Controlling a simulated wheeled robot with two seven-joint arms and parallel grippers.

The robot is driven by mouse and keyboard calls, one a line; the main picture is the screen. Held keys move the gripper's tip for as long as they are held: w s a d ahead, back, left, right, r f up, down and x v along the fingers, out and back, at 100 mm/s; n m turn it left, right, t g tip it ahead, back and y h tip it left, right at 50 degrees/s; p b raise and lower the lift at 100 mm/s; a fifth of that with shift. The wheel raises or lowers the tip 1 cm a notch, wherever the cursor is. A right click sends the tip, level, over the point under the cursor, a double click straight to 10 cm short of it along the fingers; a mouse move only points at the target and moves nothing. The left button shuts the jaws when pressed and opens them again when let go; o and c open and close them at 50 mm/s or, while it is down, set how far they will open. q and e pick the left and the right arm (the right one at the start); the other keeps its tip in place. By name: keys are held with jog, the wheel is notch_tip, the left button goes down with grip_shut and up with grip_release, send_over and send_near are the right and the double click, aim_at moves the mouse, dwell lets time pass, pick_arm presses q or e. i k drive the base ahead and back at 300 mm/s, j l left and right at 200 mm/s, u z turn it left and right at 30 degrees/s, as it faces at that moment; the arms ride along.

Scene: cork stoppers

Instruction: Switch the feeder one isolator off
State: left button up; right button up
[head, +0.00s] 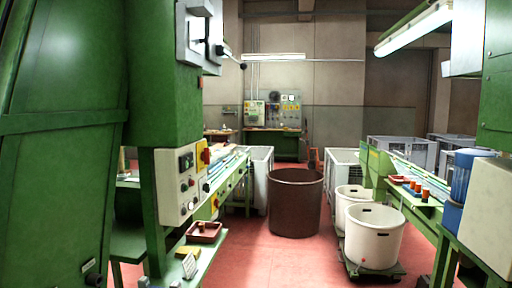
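A beige control box (184,187) with several buttons and knobs hangs on the green machine at the left. A red and yellow switch (205,152) sits on its right side near the top. It may be an isolator, but no label can be read and its position is too small to tell. A far green bench (272,144) carries panels with small dials, also too small to read. Neither of my grippers shows in the head view.
A brown bin (295,203) stands on the red floor mid-view. Two white tubs (373,238) stand on a low dolly at right. A green bench with a red tray (203,232) juts out at lower left. Clear floor lies between this bench and the tubs.

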aim_at(206, 155)
jog(key=i+l+z, duration=0.3)
jog(key=i, duration=0.55)
jog(key=i+z, duration=0.25)
jog(key=i, duration=0.6)
jog(key=i+l+u, duration=0.1)
jog(key=i+u, duration=0.4)
jog(key=i+l+u, duration=0.2)
jog(key=u, duration=0.25)
jog(key=i+l+u, duration=0.35)
jog(key=u, duration=0.15)
